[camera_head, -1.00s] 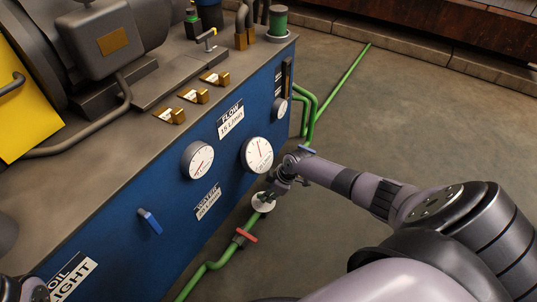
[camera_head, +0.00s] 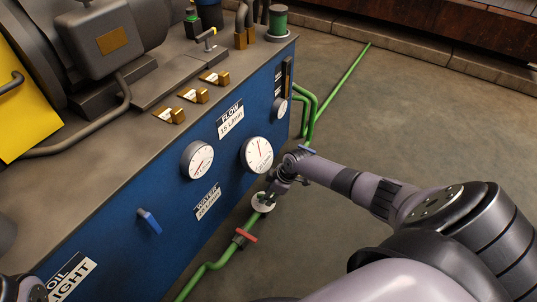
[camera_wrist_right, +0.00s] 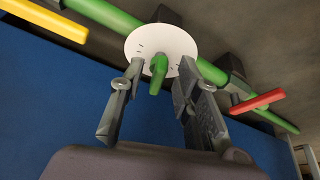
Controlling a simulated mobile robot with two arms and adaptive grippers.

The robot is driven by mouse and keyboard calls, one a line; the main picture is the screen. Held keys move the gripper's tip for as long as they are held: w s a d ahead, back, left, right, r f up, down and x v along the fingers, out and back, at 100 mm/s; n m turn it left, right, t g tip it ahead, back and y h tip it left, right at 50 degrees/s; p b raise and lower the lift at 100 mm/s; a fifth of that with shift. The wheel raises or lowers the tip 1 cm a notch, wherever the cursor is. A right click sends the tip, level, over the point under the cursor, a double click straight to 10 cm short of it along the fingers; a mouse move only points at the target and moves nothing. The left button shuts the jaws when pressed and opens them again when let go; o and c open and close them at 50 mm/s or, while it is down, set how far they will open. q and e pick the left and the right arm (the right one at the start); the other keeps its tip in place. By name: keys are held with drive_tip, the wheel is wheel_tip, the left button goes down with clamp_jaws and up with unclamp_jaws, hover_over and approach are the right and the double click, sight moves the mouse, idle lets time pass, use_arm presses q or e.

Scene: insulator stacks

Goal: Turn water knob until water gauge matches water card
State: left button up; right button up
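The water card (camera_head: 208,201) is on the blue panel, its small figure hard to read. Two round white gauges are above it, the left one (camera_head: 198,160) and the right one (camera_head: 257,155); I cannot tell which is the water gauge. The right gauge's needle points nearly straight up. A green knob (camera_wrist_right: 158,72) sticks out of a white marked disc (camera_wrist_right: 150,46) on the green pipe. My right gripper (camera_wrist_right: 157,80) has its fingers apart on either side of the knob, with gaps visible. My left gripper (camera_head: 32,288) is barely in view at the bottom left corner.
A red valve handle (camera_head: 246,235) sits on the green pipe, close beside my right gripper. A blue lever (camera_head: 150,220) is on the panel. The flow card (camera_head: 230,120) is higher up. The floor to the right is open, apart from my right arm.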

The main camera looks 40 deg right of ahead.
drive_tip(key=v, duration=1.2)
drive_tip(key=shift+a, duration=0.1)
